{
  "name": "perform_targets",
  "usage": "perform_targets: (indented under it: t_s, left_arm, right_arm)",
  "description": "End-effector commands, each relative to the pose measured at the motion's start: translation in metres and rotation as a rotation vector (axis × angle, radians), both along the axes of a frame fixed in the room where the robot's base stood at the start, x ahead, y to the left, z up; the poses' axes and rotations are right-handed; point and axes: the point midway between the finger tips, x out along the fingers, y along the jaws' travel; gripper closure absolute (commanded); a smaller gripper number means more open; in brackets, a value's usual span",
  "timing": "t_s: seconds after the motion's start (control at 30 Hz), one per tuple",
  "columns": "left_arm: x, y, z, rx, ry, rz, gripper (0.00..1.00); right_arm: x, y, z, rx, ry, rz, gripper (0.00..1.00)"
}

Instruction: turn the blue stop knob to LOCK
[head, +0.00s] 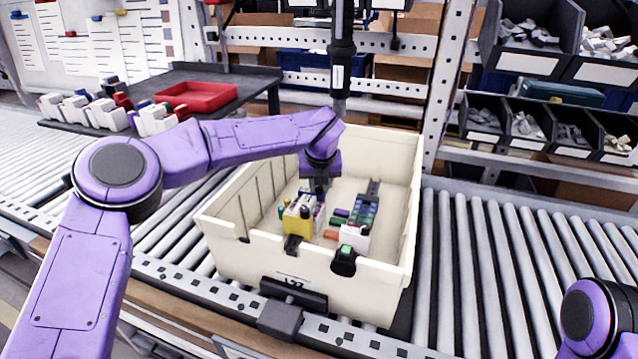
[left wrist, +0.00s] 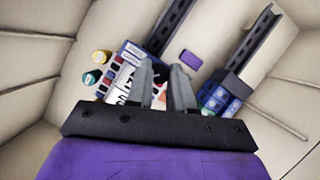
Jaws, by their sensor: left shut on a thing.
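My left gripper (head: 320,186) reaches down into the cream bin (head: 232,266). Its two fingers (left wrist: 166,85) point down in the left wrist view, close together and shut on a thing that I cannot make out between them. Beside them is a white and blue module (left wrist: 124,75) on a dark rail (left wrist: 172,25). A second module with blue parts (left wrist: 218,98) lies to the right. A purple block (left wrist: 189,60) lies just beyond the fingertips. I cannot pick out the blue stop knob or its LOCK mark. My right gripper is out of view.
The bin stands on a roller conveyor (head: 500,270); its walls rise around my gripper. A yellow-fronted unit (head: 297,222) is inside near the front. A dark pole (head: 341,60) hangs above. A red tray (head: 197,96) is at the back left, parts bins (head: 527,65) at the right.

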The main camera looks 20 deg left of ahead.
Motion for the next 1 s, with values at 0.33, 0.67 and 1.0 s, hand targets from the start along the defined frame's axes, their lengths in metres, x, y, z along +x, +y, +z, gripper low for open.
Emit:
perform_targets:
  t_s: [0.33, 0.67, 1.0]
  left_arm:
    - [-0.001, 0.000, -0.003, -0.001, 0.008, 0.000, 0.52]
    - [-0.001, -0.001, 0.002, 0.000, 0.002, -0.001, 0.52]
    - [-0.027, -0.011, 0.069, -0.001, 0.001, 0.000, 0.52]
  right_arm:
    - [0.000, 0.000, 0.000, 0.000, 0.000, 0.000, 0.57]
    - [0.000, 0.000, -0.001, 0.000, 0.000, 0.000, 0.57]
    - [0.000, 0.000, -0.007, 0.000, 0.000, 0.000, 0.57]
